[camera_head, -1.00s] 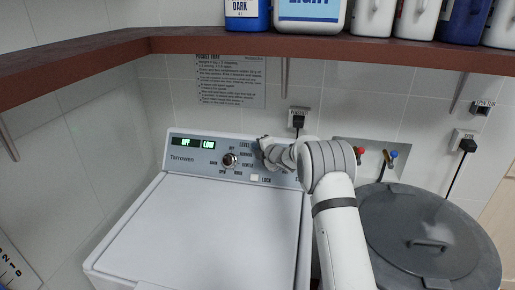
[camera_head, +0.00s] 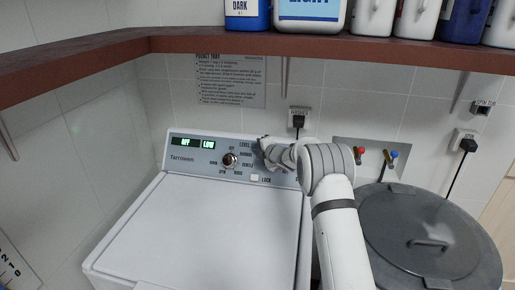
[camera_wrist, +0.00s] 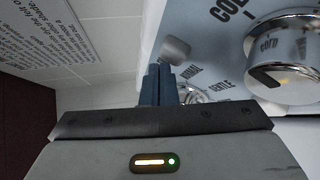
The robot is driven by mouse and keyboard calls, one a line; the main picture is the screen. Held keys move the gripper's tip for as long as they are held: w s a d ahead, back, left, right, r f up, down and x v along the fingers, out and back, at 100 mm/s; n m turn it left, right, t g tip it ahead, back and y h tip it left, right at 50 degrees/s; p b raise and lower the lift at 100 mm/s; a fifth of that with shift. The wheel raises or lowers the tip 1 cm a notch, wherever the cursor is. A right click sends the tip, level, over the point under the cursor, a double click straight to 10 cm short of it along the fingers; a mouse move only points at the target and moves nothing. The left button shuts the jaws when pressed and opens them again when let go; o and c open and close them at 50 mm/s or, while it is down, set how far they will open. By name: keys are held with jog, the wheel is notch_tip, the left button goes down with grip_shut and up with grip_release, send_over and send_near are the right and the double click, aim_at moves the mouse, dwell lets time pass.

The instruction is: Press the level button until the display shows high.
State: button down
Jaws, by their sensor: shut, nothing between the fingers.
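The white washer's control panel (camera_head: 180,157) carries a display (camera_head: 208,144) that reads LOW, with another display reading OFF to its left. The LEVEL label (camera_head: 244,145) is left of my gripper (camera_head: 259,146), which covers the panel there, so the level button cannot be made out in the head view. In the wrist view a grey rounded button (camera_wrist: 175,49) lies just beyond the blue fingertips of my gripper (camera_wrist: 159,68). The fingers are together and empty. I cannot tell whether they touch the button.
A dial (camera_head: 229,160) sits left of my gripper, and a LOCK button (camera_head: 254,178) is below it. A large chrome knob (camera_wrist: 285,55) is at right in the wrist view. A brown shelf (camera_head: 200,45) with bottles hangs above. A grey lidded tub (camera_head: 430,220) stands at right.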

jog(key=shift+w+d+f, duration=0.1)
jog(key=shift+w+f, duration=0.3)
jog(key=shift+w, duration=0.1)
dwell(0.7)
jog(key=shift+d, duration=0.15)
dwell(0.8)
jog(key=shift+s+r+b, duration=0.1)
jog(key=shift+b, duration=0.4)
jog(key=shift+s+r, duration=0.15)
jog(key=shift+s, duration=0.05)
jog(key=shift+s+a+r, duration=0.15)
jog(key=shift+s+a, duration=0.05)
jog(key=shift+s, duration=0.1)
jog(key=s+r+b, duration=0.1)
jog(key=s, duration=0.1)
jog(key=s+a+r+b, duration=0.1)
jog(key=r, duration=0.1)
jog(key=shift+s, duration=0.4)
